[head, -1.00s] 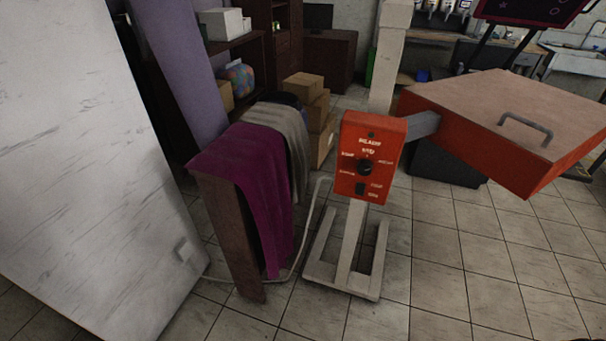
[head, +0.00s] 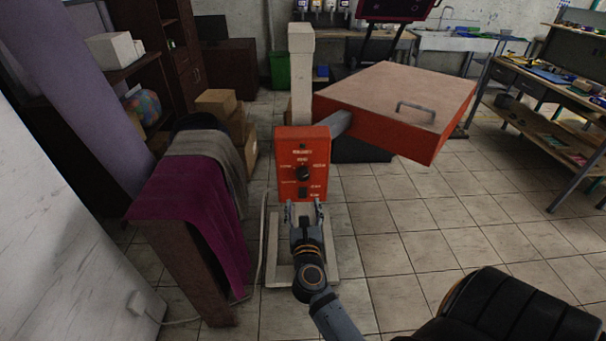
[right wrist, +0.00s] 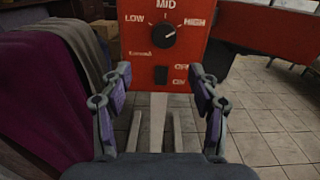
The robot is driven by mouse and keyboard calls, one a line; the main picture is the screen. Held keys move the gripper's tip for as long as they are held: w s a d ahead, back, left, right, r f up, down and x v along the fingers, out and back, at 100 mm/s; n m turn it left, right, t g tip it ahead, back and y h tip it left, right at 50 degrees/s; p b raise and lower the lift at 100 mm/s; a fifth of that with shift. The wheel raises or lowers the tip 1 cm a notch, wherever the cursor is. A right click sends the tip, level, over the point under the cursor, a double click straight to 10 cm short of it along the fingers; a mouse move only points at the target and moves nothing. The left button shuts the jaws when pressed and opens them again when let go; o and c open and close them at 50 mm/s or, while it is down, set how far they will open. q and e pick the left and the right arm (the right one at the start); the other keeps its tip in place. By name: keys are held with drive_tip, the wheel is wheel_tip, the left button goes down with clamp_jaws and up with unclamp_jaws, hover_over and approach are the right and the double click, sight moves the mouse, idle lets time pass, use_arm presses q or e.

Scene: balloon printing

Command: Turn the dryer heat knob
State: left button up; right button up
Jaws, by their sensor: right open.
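The dryer's red control box (head: 287,161) stands on a pale post in the head view. Its black heat knob (head: 303,173) is on the front face. In the right wrist view the knob (right wrist: 163,35) sits among the labels LOW, MID and HIGH, its white mark pointing up and right towards HIGH. A black switch (right wrist: 160,75) is below it, by labels that read like OFF and ON. My right gripper (head: 304,205) is open and empty, just below and in front of the box. Its fingers (right wrist: 160,85) are spread either side of the lower box, apart from the knob. My left gripper is out of view.
The dryer's red heating head (head: 400,100) with a grey handle reaches out to the right. A rack with purple (head: 205,200) and grey cloth stands close on the left. Cardboard boxes (head: 220,103) are behind it.

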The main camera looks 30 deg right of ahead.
sight(303, 176)
drive_tip(key=shift+m, duration=0.7)
drive_tip(key=x, duration=0.3)
drive_tip(key=r+p+x, duration=0.1)
drive_tip(key=x, duration=0.2)
drive_tip(key=p+x, duration=0.1)
drive_tip(key=x, duration=0.2)
drive_tip(key=shift+w+d+r, duration=0.1)
drive_tip(key=shift+d+r, duration=0.1)
drive_tip(key=shift+d, duration=0.3)
drive_tip(key=shift+w+d, duration=0.2)
drive_tip(key=shift+w, duration=0.2)
drive_tip(key=shift+c, duration=0.2)
drive_tip(key=c, duration=1.1)
drive_tip(key=shift+p, duration=0.35)
